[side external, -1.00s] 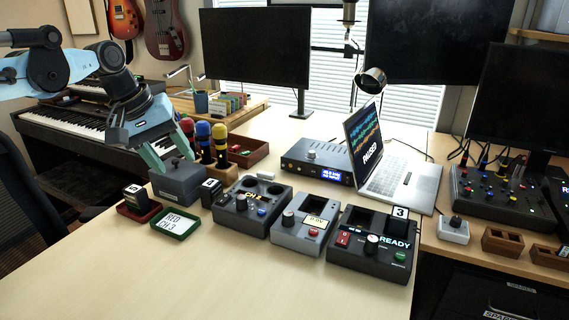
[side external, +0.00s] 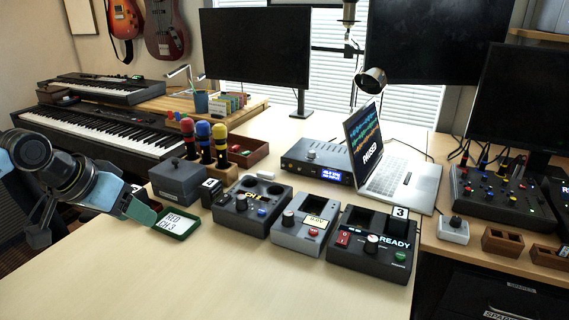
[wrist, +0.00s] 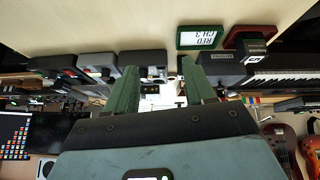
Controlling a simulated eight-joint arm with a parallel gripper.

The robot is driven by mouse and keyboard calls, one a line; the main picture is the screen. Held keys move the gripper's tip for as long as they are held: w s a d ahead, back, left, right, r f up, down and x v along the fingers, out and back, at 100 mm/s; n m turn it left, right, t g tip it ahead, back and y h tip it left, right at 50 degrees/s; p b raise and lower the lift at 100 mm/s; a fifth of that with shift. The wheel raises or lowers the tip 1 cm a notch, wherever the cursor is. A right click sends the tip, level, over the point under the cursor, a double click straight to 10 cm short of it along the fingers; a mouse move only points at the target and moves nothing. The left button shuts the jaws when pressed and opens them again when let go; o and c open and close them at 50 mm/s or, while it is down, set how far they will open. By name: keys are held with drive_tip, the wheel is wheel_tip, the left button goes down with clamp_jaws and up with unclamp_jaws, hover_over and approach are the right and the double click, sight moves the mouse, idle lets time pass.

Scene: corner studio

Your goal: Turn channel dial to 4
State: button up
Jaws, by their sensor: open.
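My gripper (side external: 141,209) is low at the left table edge, beside the green tray (side external: 177,222). In the wrist view, its green fingers (wrist: 157,85) are spread with nothing held between them. Three boxes with knobs stand right of it, apart from it: a dark box with a dial (side external: 241,203), a grey box with a knob (side external: 288,218), and a dark box reading READY with a black knob (side external: 371,241) and a "3" tag. I cannot tell which knob is the channel dial, or read its setting. The green tray's card reads RED CH 3.
A dark lidded box (side external: 179,181) and microphones with red, blue and yellow heads (side external: 205,140) stand behind the tray. A laptop (side external: 392,172) reading PAUSED and a black rack unit (side external: 316,164) are farther back. The front tabletop is clear.

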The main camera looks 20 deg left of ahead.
drive_tip(key=shift+s+a+f+m+t, duration=0.1)
drive_tip(key=shift+s+f+m+t, duration=0.2)
drive_tip(key=shift+s+f+m, duration=0.65)
drive_tip(key=shift+f, duration=0.1)
drive_tip(key=w+d+r+n+g, duration=0.1)
drive_tip(key=w+r+n+g, duration=0.1)
drive_tip(key=w+r, duration=0.4)
drive_tip(key=w+d+r+n+g, duration=0.1)
drive_tip(key=w+r+n, duration=0.25)
drive_tip(key=w, duration=0.55)
drive_tip(key=n+g, duration=0.4)
drive_tip(key=n, duration=0.1)
hover_over(241, 197)
drive_tip(key=shift+f, duration=2.6)
wheel_tip(241, 197, down, 12)
drive_tip(key=shift+r, duration=0.1)
